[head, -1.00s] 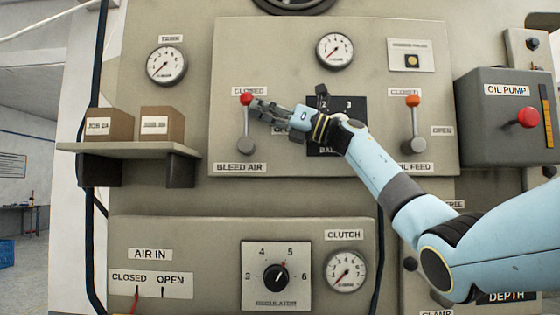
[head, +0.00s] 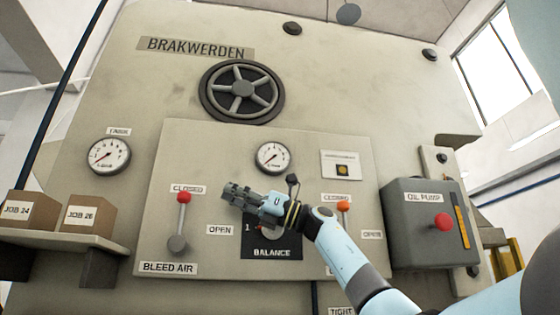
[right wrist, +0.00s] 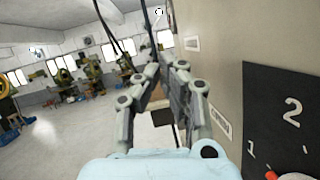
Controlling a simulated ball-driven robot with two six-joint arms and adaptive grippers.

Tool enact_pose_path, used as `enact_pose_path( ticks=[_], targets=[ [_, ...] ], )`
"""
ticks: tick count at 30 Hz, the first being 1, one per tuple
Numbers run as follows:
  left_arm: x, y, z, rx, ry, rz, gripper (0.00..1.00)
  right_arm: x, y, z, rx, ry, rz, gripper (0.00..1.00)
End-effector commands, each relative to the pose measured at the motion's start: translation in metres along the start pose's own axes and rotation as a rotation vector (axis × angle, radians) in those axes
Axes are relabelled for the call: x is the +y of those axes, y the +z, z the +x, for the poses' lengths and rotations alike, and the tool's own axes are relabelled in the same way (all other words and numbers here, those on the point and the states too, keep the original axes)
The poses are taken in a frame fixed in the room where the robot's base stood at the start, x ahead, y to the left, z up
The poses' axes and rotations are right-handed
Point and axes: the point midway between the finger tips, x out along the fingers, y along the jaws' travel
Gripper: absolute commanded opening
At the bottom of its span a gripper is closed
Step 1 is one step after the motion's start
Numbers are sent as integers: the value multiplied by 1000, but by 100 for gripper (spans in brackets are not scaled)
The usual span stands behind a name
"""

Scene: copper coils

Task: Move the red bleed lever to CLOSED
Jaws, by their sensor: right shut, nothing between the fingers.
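The bleed air lever (head: 181,221) is a grey stem with a red knob (head: 184,197), above the BLEED AIR label (head: 169,268). It stands nearly upright, its knob at the CLOSED label (head: 187,188). The OPEN label (head: 220,230) is to its right. My right gripper (head: 229,191) is in front of the panel, right of the red knob and apart from it, pointing left. It is shut and empty. The right wrist view also shows the gripper's fingers (right wrist: 163,85); the red lever cannot be made out there. My left gripper is not in view.
The BALANCE selector plate (head: 271,253) lies partly behind my right gripper. An orange-knobbed lever (head: 343,207) and the OIL PUMP box (head: 428,225) are to the right. A shelf (head: 60,239) with two boxes juts out at the left.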

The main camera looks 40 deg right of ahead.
Motion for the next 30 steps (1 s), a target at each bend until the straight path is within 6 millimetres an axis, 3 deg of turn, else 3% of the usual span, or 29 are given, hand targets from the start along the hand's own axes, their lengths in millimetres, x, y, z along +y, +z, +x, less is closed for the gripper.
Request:
enact_pose_path(
  ticks=[9,15,21,30],
  targets=[
    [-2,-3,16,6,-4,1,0,17,73,-33,-3,0,-3,0],
    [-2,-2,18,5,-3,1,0,26,109,-50,-3,0,-1,0],
    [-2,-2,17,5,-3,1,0,30,129,-58,-2,0,0,0],
    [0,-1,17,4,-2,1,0,31,132,-60,0,-1,1,0]
  ],
)
